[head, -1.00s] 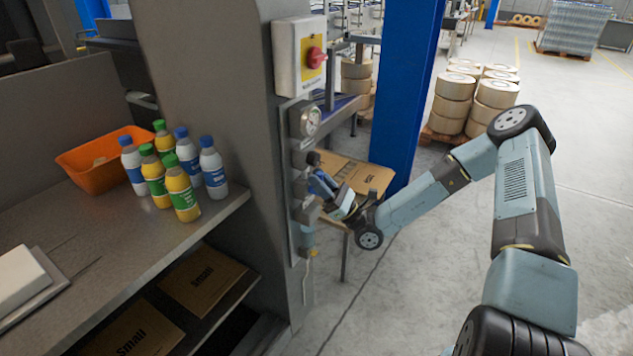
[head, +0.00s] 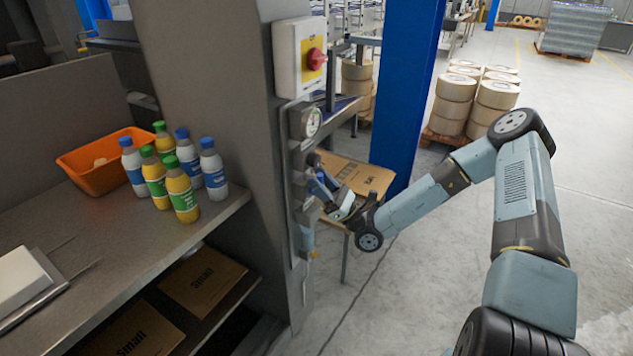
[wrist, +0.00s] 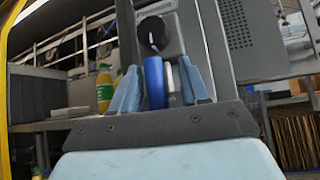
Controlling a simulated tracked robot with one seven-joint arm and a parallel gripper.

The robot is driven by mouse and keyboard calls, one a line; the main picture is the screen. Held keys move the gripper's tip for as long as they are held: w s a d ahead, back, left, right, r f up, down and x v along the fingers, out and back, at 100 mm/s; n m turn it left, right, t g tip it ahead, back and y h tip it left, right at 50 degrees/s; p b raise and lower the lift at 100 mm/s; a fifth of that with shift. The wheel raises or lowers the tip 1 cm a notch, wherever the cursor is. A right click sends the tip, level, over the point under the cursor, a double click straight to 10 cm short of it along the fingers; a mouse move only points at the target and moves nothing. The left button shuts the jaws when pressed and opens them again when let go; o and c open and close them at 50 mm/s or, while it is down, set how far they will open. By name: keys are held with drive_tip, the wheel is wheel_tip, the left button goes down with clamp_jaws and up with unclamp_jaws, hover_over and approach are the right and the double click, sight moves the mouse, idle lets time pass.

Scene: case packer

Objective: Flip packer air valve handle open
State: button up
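The valve handle (wrist: 154,84) shows in the wrist view as a dark blue upright bar. It stands between the two light blue fingers of my gripper (wrist: 160,76). The fingers are apart, with a visible gap on the handle's right side; the left finger looks very near it, and I cannot tell whether it touches. A dark round part on a grey mount (wrist: 153,35) is behind and above the handle. In the head view my gripper (head: 320,186) is at the column's narrow side panel, below the gauge (head: 312,122); there my fingers and wrist largely hide the handle.
A red rotary switch (head: 316,59) on a yellow and white box is above the gauge. Bottles (head: 180,188) and an orange bin (head: 95,165) stand on the shelf at left.

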drive_tip(key=v, duration=1.4)
drive_tip(key=s+d+r+n+g+h, duration=0.2)
drive_tip(key=s+r+n+g+h, duration=1.1)
drive_tip(key=n+g, duration=0.45)
drive_tip(key=s+d+r+n+t+h, duration=0.1)
drive_tip(key=s+d+r+t+h, duration=0.2)
drive_tip(key=r, duration=0.4)
drive_tip(key=s+d+r+n+t+h, duration=0.2)
drive_tip(key=s+d+r+t+h, duration=0.1)
drive_tip(key=d+r+t+h, duration=0.2)
drive_tip(key=s+d+r+n+t+h, duration=0.1)
drive_tip(key=s+d+r+t+h, duration=0.3)
drive_tip(key=r, duration=0.5)
drive_tip(key=shift+d+t+h, duration=0.3)
drive_tip(key=shift+d+t, duration=0.8)
drive_tip(key=shift+t, duration=0.05)
